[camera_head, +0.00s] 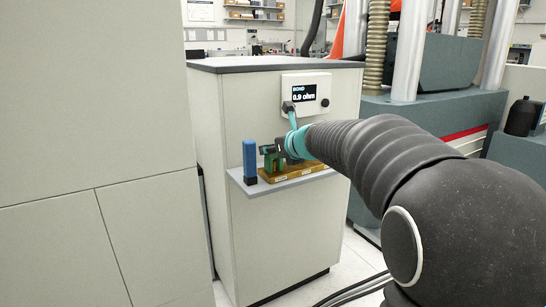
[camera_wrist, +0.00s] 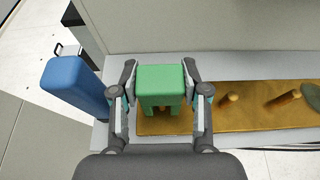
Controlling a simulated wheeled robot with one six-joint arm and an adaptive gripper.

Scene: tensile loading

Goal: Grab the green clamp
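The green clamp (camera_wrist: 161,82) stands upright at the left end of a brass-coloured plate with pegs in the wrist view. My gripper (camera_wrist: 161,112) has one finger on each side of it. The fingers look close to the clamp's sides, but I cannot tell whether they press on it. In the head view the green clamp (camera_head: 273,163) shows partly behind my gripper (camera_head: 268,150), at the shelf on the cabinet's front.
A blue block (camera_wrist: 73,85) stands just left of my gripper; it also shows in the head view (camera_head: 249,161). The brass plate (camera_wrist: 258,112) carries pegs to the right. The grey shelf (camera_head: 241,183) is narrow. A meter (camera_head: 306,94) reading 0.9 ohm hangs above.

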